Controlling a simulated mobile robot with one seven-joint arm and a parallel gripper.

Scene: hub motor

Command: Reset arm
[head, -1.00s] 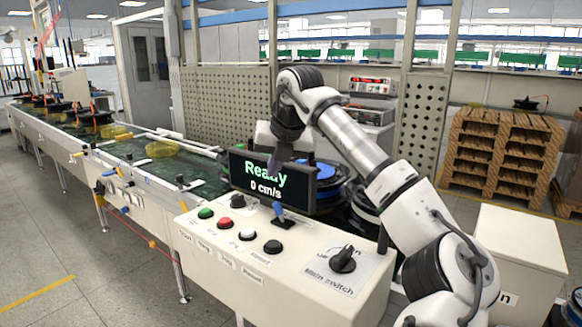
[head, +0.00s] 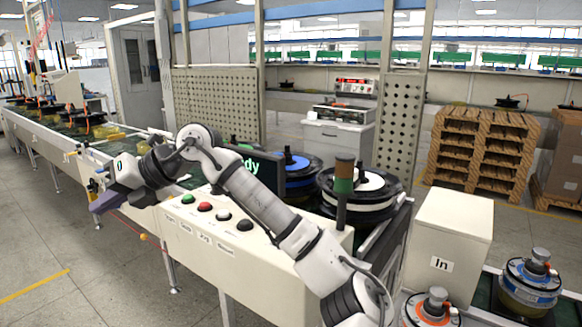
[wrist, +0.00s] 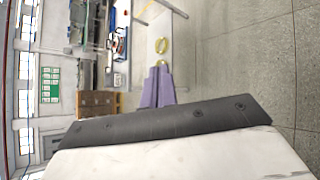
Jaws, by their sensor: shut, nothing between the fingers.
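My gripper (head: 103,203) is at the left in the head view, in front of the conveyor's near side. Its purple fingers point down and to the left, clear of the control box. In the wrist view the two purple fingers (wrist: 157,87) lie side by side, shut, with nothing between them. My white and black arm reaches across the control box (head: 190,240) from the lower right and hides part of the "Ready" display (head: 270,168).
Green, red, white and black buttons (head: 222,213) sit on the control box. Behind it stand hub motors (head: 358,192) and a signal lamp (head: 344,185). A white "In" box (head: 450,235) and wooden pallets (head: 480,150) are at right. The floor at lower left is free.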

